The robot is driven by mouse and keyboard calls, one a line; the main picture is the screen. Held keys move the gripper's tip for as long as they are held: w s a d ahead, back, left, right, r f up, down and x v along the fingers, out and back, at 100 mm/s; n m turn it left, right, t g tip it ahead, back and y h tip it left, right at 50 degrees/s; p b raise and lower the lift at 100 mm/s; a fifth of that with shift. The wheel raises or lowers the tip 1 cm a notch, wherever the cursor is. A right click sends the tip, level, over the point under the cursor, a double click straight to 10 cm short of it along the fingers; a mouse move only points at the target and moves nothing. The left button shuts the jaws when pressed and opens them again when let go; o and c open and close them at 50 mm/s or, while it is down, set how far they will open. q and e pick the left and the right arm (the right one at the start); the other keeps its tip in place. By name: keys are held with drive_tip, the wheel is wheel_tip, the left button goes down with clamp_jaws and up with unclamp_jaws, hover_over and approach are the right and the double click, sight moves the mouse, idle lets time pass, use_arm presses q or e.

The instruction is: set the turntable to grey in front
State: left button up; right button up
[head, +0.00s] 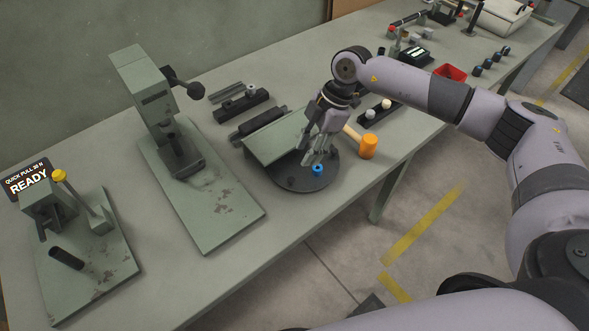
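The turntable (290,183) is a dark round disc on the bench in the head view, partly under a sloped grey-green cover (270,139). A small blue piece (317,170) stands at its front right edge. No grey piece can be made out on the disc; its back is hidden by the cover and my gripper. My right gripper (319,161) points down over the disc's front, just above and behind the blue piece. Its fingers look apart, with nothing seen between them. Whether a fingertip touches the blue piece or the disc cannot be told. My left gripper is out of view.
An orange-headed mallet (369,147) lies right of the disc, close to my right gripper. A dark rack with pale knobs (371,114) is behind it. A press (170,140) and a pull station marked READY (75,215) stand to the left. The bench's front edge is near.

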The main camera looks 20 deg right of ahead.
sight(292, 179)
drive_tip(key=p+x, duration=0.1)
drive_tip(key=x, duration=0.8)
drive_tip(key=shift+a+f+p, duration=0.15)
drive_tip(key=shift+p, duration=0.15)
drive_tip(key=shift+c, duration=0.3)
clamp_jaws()
